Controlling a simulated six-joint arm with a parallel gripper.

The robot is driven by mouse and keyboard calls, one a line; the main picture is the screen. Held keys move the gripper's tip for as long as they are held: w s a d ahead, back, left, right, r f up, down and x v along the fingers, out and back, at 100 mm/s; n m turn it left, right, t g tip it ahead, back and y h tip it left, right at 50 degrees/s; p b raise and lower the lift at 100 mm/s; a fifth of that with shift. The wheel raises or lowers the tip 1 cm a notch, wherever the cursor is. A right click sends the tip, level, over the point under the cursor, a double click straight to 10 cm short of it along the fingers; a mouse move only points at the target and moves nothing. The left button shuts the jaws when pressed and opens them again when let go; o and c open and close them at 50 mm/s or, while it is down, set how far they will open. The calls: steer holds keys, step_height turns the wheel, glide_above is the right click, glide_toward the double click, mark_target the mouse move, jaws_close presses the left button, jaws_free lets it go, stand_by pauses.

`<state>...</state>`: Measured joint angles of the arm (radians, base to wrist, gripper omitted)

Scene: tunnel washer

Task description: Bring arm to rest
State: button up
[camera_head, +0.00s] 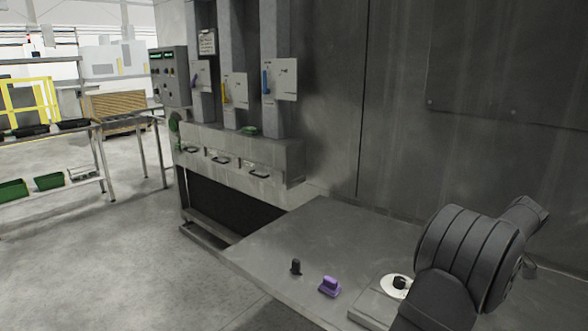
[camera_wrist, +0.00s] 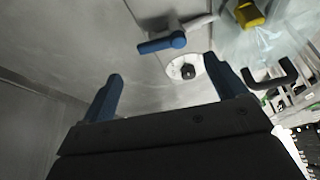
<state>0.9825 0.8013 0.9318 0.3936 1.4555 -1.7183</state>
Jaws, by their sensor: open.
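My gripper (camera_wrist: 165,88) shows in the wrist view with its two blue fingers spread wide and nothing between them. In front of the fingers is a grey metal panel with a lever with a blue handle (camera_wrist: 162,44) and a white round plate with a dark knob (camera_wrist: 185,68). The right finger lies close to the plate in the picture; I cannot tell whether they touch. In the head view my dark arm fills the lower right, and my gripper's fingers do not show there.
A metal table (camera_head: 300,245) carries a black knob (camera_head: 296,266), a purple block-like piece (camera_head: 329,286) and a white dial (camera_head: 396,284) beside my arm. A grey machine wall (camera_head: 400,120) stands behind. Lever columns (camera_head: 235,60) and shelving (camera_head: 50,125) are further left. The floor at left is clear.

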steer(key=x, duration=0.6)
steer(key=shift+w+a+f, duration=0.15)
steer(key=shift+f, duration=0.2)
steer(key=shift+r, duration=0.1)
steer(key=v, duration=1.7)
steer(key=x, duration=1.7)
steer(key=shift+f, duration=0.2)
steer(key=shift+s+r+m+t+h, duration=0.15)
steer(key=shift+s+m+t+h, duration=0.15)
steer(key=shift+m, duration=0.6)
steer(key=m+h, duration=0.1)
steer(key=m, duration=0.2)
steer(key=s+m+h, duration=0.1)
steer(key=m, duration=0.2)
steer(key=shift+s+t, duration=0.2)
steer(key=shift+t, duration=0.1)
steer(key=m, duration=0.1)
steer(key=m+h, duration=0.1)
steer(key=s+m, duration=0.1)
steer(key=m, duration=0.1)
steer(key=shift+a+h, duration=0.3)
steer(key=shift+h, duration=0.1)
steer(key=shift+s+a+m+g+h, duration=0.15)
steer(key=shift+m+g+h, duration=0.15)
steer(key=shift+m, duration=0.6)
steer(key=shift+s+a+m+g+h, duration=0.2)
steer(key=shift+m+g+h, duration=0.1)
steer(key=shift+m, duration=0.6)
